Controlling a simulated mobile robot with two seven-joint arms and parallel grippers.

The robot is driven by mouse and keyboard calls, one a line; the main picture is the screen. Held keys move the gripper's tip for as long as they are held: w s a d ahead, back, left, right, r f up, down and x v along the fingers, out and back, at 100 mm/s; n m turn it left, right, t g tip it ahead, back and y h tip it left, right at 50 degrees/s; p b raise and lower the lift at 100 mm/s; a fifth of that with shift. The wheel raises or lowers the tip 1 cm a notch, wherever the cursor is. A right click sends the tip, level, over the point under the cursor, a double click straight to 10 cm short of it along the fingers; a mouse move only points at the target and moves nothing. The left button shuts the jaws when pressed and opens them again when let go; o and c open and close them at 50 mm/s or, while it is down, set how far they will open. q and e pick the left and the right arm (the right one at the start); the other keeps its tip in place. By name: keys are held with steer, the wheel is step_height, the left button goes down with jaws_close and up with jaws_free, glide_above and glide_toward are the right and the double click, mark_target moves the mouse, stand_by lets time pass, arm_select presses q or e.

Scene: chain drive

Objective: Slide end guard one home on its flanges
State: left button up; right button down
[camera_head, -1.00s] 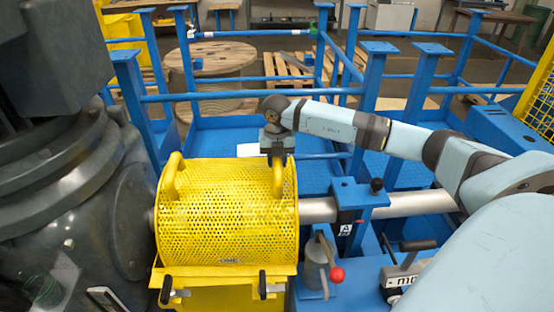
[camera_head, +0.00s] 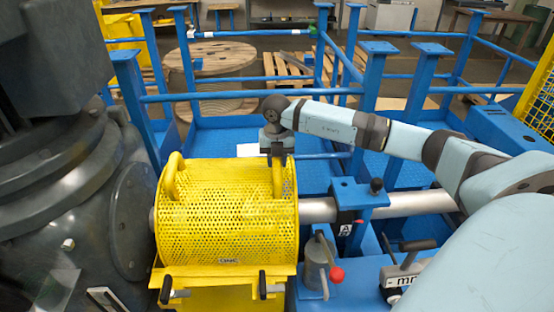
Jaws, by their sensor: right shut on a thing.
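The end guard (camera_head: 225,225) is a yellow perforated curved cover with two yellow handles, seen left of centre. It sits over the shaft, with its lower front edge at a yellow flange (camera_head: 205,274) that carries black-handled clamps (camera_head: 263,285). I cannot tell whether the guard and flange touch everywhere. My right gripper (camera_head: 277,160) points down at the guard's right handle (camera_head: 277,179) and is shut on it. The fingertips are small in view and partly hidden by the handle. My left gripper is not in view.
A large dark grey machine housing (camera_head: 70,190) stands close on the left. A steel shaft (camera_head: 410,203) runs right through a blue clamp block (camera_head: 358,195). Blue railings (camera_head: 240,97) stand behind.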

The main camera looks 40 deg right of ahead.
mark_target(262, 173)
steer(key=shift+w+a, duration=0.15)
steer(key=shift+a, duration=0.05)
steer(key=shift+w+a, duration=0.4)
steer(key=shift+a, duration=0.45)
steer(key=shift+w+a, duration=0.4)
steer(key=shift+a, duration=0.6)
steer(key=c, duration=0.8)
jaws_free()
